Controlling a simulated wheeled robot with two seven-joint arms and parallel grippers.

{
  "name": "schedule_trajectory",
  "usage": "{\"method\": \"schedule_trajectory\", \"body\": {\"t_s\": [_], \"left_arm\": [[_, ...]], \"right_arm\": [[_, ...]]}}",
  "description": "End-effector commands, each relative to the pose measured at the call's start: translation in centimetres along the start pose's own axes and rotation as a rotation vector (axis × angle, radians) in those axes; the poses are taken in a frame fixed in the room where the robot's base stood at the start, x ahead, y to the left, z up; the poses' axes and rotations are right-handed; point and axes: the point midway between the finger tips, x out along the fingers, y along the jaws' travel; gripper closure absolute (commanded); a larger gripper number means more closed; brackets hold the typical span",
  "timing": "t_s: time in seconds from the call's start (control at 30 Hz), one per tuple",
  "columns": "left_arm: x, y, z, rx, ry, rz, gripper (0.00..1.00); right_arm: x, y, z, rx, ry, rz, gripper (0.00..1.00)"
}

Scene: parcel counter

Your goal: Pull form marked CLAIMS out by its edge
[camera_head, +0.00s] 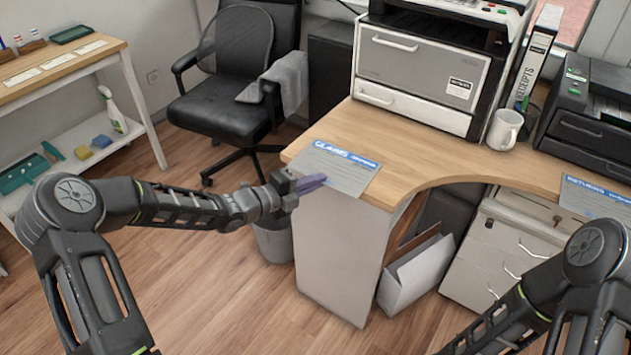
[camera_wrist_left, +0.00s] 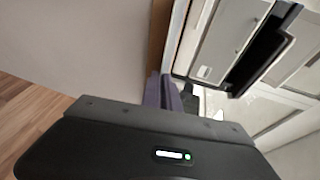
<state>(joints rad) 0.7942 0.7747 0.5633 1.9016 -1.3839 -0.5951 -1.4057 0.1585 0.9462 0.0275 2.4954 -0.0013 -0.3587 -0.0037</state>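The CLAIMS form (camera_head: 345,168) is a grey-white sheet with a blue header. It lies at the front left corner of the wooden desk, close to the front edge. My left gripper (camera_head: 313,182) is at that edge, its purple fingers overlapping the form's near left part in the head view. In the left wrist view the fingers (camera_wrist_left: 165,92) are close together, and I cannot tell whether paper is between them. The fingers hide part of the form's near edge. My right arm shows at the lower right, but its gripper is out of view.
A form headed RETURNS (camera_head: 596,198) lies on the desk's right part. A printer (camera_head: 420,75), a white mug (camera_head: 505,129) and a receipts binder (camera_head: 533,60) stand behind. A bin (camera_head: 274,240) is below my left gripper. An office chair (camera_head: 222,95) stands behind.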

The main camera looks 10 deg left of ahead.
Motion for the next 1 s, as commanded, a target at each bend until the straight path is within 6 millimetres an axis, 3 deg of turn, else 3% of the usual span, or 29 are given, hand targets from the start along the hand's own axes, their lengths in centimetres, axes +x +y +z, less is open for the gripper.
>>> {"method": "schedule_trajectory", "body": {"t_s": [0.57, 1.0], "left_arm": [[-0.3, 0.1, -0.1, 0.0, 0.0, 0.002, 1.0], [-3.6, 0.4, -1.3, 0.0, -0.001, 0.002, 1.0]], "right_arm": [[0.0, 0.0, 0.0, 0.0, 0.0, 0.0, 0.64], [0.2, 0.1, 0.0, 0.0, 0.0, 0.0, 0.64]]}}
